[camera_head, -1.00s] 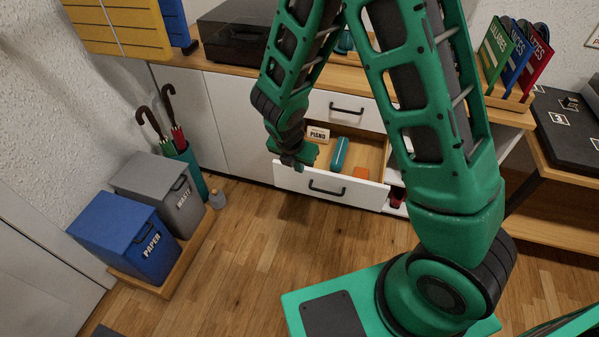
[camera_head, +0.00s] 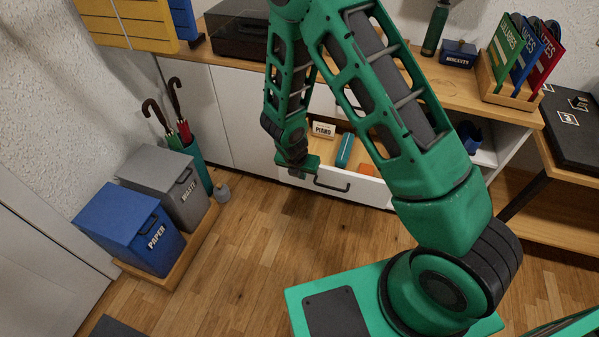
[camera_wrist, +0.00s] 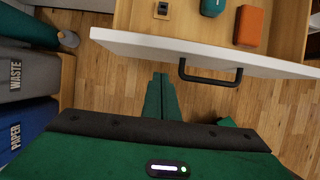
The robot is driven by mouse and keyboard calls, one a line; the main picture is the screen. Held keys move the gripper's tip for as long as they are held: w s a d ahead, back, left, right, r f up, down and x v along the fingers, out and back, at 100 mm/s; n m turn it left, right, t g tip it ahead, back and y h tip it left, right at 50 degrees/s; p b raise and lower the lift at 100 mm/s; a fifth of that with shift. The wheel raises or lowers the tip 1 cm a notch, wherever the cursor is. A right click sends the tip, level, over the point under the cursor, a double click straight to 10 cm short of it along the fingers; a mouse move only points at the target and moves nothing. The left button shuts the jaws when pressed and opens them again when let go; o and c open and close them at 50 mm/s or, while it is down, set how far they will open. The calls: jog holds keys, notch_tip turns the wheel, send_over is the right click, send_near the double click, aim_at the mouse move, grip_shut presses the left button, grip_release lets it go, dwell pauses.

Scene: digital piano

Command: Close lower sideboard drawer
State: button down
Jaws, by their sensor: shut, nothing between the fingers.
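The lower sideboard drawer (camera_head: 357,190) stands open, with a white front and a black bar handle (camera_head: 332,185). In the wrist view the drawer front (camera_wrist: 225,55) crosses the top, with its black handle (camera_wrist: 210,74) right of my fingers. My gripper (camera_wrist: 160,77) is shut and empty, its green fingers pointing at the drawer front from the outside, left of the handle. In the head view my gripper (camera_head: 298,168) covers the left end of the drawer front. Inside lie a PIANO box (camera_head: 323,130), a teal case (camera_head: 345,150) and an orange block (camera_head: 367,170).
Blue PAPER (camera_head: 125,230) and grey WASTE (camera_head: 160,185) bins stand at left, near an umbrella stand (camera_head: 196,160). A small grey object (camera_head: 222,194) lies on the floor. The wood floor (camera_head: 265,245) before the drawer is clear. My arm hides part of the sideboard.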

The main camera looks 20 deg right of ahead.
jog(key=shift+w+d+r, duration=0.1)
jog(key=shift+w+d, duration=0.35)
jog(key=shift+w, duration=0.2)
jog(key=shift+w+d+r, duration=0.1)
jog(key=shift+w+d, duration=0.3)
jog(key=shift+w, duration=0.2)
jog(key=shift+w, duration=0.1)
